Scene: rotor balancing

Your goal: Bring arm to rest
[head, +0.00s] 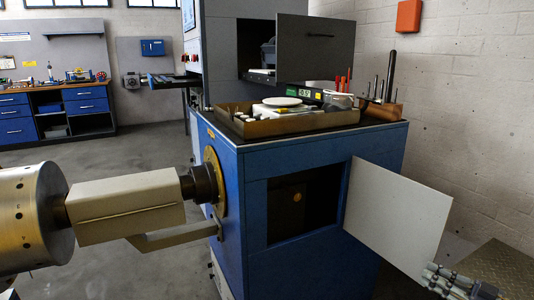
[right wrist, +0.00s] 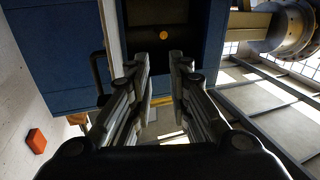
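My right gripper (head: 438,279) is at the lower right of the head view, partly cut off by the frame edge. In the right wrist view its two fingers (right wrist: 161,65) stand apart with nothing between them. They point toward the blue cabinet (head: 320,164) and its dark opening (right wrist: 156,15), where a small orange disc (right wrist: 164,35) shows. In the head view the gripper is just in front of the open white door (head: 398,215); I cannot tell the exact gap. My left gripper is not in view.
A beige beam (head: 125,205) and a metal drum (head: 30,215) extend left from the cabinet. A brown tray (head: 290,126) sits on the cabinet top. A workbench (head: 60,108) stands far left. An orange box (head: 408,16) is on the wall. Open floor lies between bench and cabinet.

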